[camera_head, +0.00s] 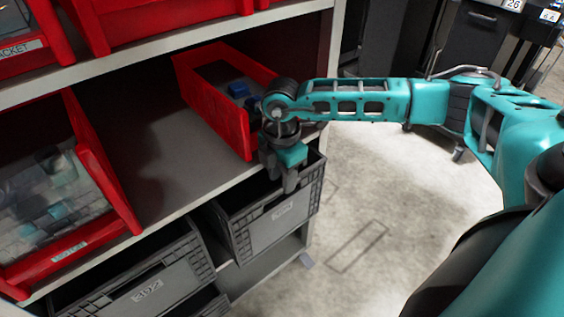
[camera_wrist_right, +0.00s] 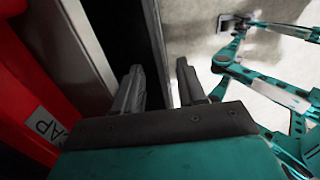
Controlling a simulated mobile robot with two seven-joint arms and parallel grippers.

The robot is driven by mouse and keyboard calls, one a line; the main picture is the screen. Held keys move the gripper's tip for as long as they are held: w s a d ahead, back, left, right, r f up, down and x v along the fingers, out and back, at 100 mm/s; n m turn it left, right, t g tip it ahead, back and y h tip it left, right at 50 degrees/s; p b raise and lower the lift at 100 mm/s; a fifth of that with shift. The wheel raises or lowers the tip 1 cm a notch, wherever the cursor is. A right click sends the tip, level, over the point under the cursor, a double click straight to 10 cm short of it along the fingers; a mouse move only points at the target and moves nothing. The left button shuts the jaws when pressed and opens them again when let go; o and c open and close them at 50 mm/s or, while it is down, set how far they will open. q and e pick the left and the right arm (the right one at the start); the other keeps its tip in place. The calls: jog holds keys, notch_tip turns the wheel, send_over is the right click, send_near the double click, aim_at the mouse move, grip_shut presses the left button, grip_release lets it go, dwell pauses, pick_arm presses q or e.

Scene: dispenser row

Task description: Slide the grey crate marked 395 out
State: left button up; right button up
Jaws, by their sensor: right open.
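A grey crate (camera_head: 272,222) sits under the shelf at the right end of the lower row, its front facing out. Its label is too blurred to read. A second grey crate (camera_head: 140,290) is to its left, with a label that looks like 392. My right gripper (camera_head: 283,184) points down at the right crate's upper front rim; I cannot tell whether it touches. Its two fingers (camera_wrist_right: 158,88) are apart in the wrist view, with a dark edge running behind them and nothing clearly held. My left gripper is not in view.
A red bin (camera_head: 215,98) with blue parts stands on the shelf (camera_head: 160,175) just above the right crate, close to my wrist. Another red bin (camera_head: 100,170) is at left. The floor (camera_head: 365,220) to the right is clear. A dark cabinet (camera_head: 470,40) stands at the back right.

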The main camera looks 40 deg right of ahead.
jog(key=shift+f, duration=0.75)
grip_shut()
dwell(1.0)
